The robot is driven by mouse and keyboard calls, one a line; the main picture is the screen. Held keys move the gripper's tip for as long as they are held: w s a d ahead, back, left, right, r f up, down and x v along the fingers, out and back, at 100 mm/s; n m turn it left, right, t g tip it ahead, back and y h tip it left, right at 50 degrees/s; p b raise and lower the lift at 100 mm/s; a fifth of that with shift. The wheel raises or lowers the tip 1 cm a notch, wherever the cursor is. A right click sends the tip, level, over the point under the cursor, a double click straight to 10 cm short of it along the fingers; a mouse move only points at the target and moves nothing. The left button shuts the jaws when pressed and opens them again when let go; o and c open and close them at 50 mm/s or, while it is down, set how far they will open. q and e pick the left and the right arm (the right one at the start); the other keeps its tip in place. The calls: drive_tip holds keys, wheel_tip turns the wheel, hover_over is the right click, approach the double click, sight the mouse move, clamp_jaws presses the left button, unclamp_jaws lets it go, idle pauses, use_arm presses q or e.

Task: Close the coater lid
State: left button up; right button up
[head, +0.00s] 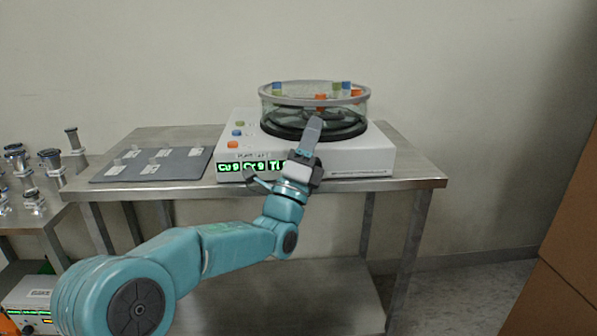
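The coater (350,160) is a white box on the steel table, with a green lit display on its front. On it stands a round clear chamber with a grey rim (290,87) and a black base ring (350,133). I cannot tell a separate lid from this rim, or whether it is open. My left gripper (315,124) reaches up at the chamber's front, overlapping the base ring in the picture. Its fingers look like one grey bar, so their opening is unclear. Contact with the chamber is unclear. The arm hides part of the coater's front. My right gripper is not in view.
A grey mat (185,168) with several small metal pieces lies left of the coater on the steel table (413,175). A lower table (28,220) at the left holds metal fittings. Brown boxes (560,240) stand at the right edge. Small coloured blocks show around the chamber's rim.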

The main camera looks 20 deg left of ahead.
use_arm(q)
drive_tip(key=v, duration=0.8)
drive_tip(key=shift+s, duration=0.35)
drive_tip(key=shift+r, duration=0.1)
